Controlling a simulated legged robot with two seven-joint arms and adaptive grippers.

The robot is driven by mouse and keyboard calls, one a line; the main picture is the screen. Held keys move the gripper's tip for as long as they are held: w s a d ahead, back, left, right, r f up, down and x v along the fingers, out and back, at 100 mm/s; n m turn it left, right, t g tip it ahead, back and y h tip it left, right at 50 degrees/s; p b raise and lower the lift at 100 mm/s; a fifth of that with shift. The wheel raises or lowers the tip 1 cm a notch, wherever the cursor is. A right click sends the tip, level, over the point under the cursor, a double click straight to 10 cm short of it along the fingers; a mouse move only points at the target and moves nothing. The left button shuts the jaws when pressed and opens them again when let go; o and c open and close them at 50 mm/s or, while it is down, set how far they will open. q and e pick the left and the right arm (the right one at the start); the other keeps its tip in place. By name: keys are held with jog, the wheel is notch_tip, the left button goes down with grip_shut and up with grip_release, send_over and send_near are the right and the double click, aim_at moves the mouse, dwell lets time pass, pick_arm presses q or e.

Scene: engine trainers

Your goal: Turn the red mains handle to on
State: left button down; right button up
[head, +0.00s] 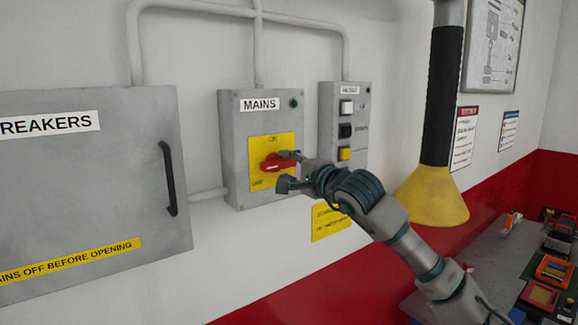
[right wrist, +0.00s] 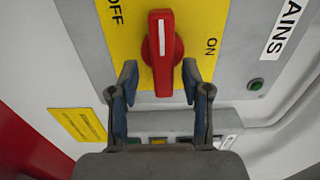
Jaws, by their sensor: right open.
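The red mains handle (head: 277,163) sits on a yellow plate on the grey MAINS box (head: 236,150). In the head view it lies roughly level, with ON above and OFF at lower left. In the right wrist view the handle (right wrist: 162,40) has its white line pointing up, between the OFF and ON words. My right gripper (head: 288,171) is open at the handle; in the right wrist view its fingertips (right wrist: 160,80) stand either side of the handle's near end, with gaps visible. Contact cannot be seen. My left gripper is out of view.
A BREAKERS cabinet (head: 85,190) with a black pull is on the left. A switch box (head: 345,105) is to the right of the MAINS box. A yellow-coned black hanging fixture (head: 432,195) stands close to my right arm. A bench (head: 490,265) with tools is at lower right.

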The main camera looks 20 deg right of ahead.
jog(key=shift+a, duration=0.65)
grip_shut()
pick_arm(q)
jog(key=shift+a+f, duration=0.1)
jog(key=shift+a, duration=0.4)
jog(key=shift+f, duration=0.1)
pick_arm(e)
jog(key=shift+f, duration=0.1)
pick_arm(q)
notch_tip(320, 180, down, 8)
jog(key=b, duration=0.7)
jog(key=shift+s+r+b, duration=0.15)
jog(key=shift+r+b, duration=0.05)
jog(key=shift+b, duration=0.2)
pick_arm(e)
jog(key=shift+f+m, duration=0.1)
jog(key=shift+m, duration=8.9)
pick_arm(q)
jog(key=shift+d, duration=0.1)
